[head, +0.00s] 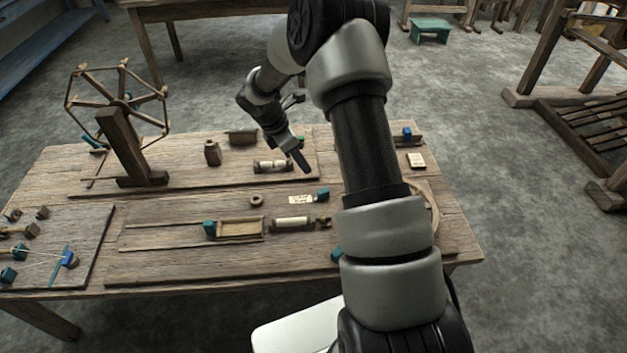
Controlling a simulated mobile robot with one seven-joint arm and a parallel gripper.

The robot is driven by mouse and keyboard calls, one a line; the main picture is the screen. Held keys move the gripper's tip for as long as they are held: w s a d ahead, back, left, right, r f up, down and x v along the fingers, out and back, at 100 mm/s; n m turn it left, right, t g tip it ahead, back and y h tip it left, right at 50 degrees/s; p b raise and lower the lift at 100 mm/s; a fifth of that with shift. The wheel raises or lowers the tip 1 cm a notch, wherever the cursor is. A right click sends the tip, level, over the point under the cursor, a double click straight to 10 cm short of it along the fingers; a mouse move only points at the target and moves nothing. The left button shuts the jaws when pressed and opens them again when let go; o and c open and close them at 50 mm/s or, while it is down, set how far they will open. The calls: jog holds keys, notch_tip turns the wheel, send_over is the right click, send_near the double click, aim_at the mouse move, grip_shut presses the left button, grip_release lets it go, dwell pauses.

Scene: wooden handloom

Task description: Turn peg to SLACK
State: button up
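I cannot tell for certain which part is the peg, and no SLACK mark is readable. A teal knob (323,194) sits beside a small pale label card (300,199) on the middle of the bench. A blue knob (407,133) stands on a dark block at the back right, with another pale card (416,160) in front of it. My gripper (302,160) points down above the back middle of the bench, near a holder with pale spools (273,166). It is up-left of the teal knob and apart from it. Its finger gap is not clear.
A spoked wooden wheel (118,95) stands on a post at the left. A shuttle-like tray (240,228) and a pale bobbin (293,223) lie at the front middle. A left board (60,225) carries threads and blue blocks. My arm hides part of the right side.

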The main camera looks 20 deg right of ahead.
aim_at(321, 190)
jog(key=b+x, duration=0.3)
jog(key=x, duration=1.4)
jog(key=shift+s+f+b, duration=0.2)
jog(key=shift+b, duration=0.1)
grip_shut()
jog(key=m, duration=0.1)
jog(key=m+g+b, duration=0.1)
jog(key=m+b, duration=0.1)
jog(key=m, duration=0.1)
jog(key=shift+w+f+g, duration=0.15)
jog(key=shift+w+g, duration=0.1)
jog(key=shift+g, duration=0.15)
jog(key=shift+w+d+m+g+y+b, duration=0.1)
jog(key=shift+m+g+y+b, duration=0.3)
jog(key=shift+m, duration=0.6)
jog(key=shift+m+g+y+b, duration=0.1)
jog(key=shift+m+g+b, duration=0.1)
jog(key=shift+m+b, duration=0.6)
jog(key=shift+m, duration=0.3)
